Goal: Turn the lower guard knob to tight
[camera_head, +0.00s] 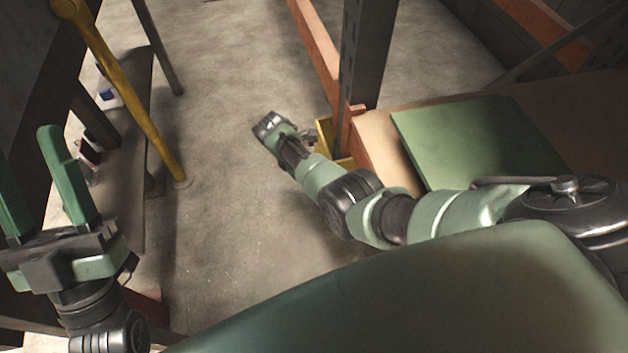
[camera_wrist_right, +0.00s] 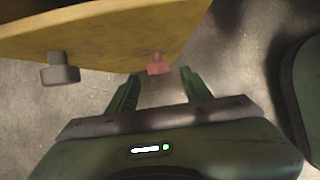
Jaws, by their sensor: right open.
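In the right wrist view, a yellow guard panel (camera_wrist_right: 110,38) crosses the top of the picture. A red knob (camera_wrist_right: 158,64) and a dark grey knob (camera_wrist_right: 60,70) stick out from its edge. I cannot tell which is the lower one. My right gripper (camera_wrist_right: 160,75) is open, with the red knob near its fingertips and roughly midway between them; contact is not visible. In the head view, my right arm reaches down beside a yellow piece (camera_head: 326,138), and its finger gap is hidden. My left gripper (camera_head: 27,150) is open and empty at the left.
A dark upright post (camera_head: 364,60) with an orange beam stands close to my right arm. A green mat (camera_head: 478,140) lies on a brown surface at right. A yellow pole (camera_head: 130,95) and a shelf stand at left. The concrete floor between is clear.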

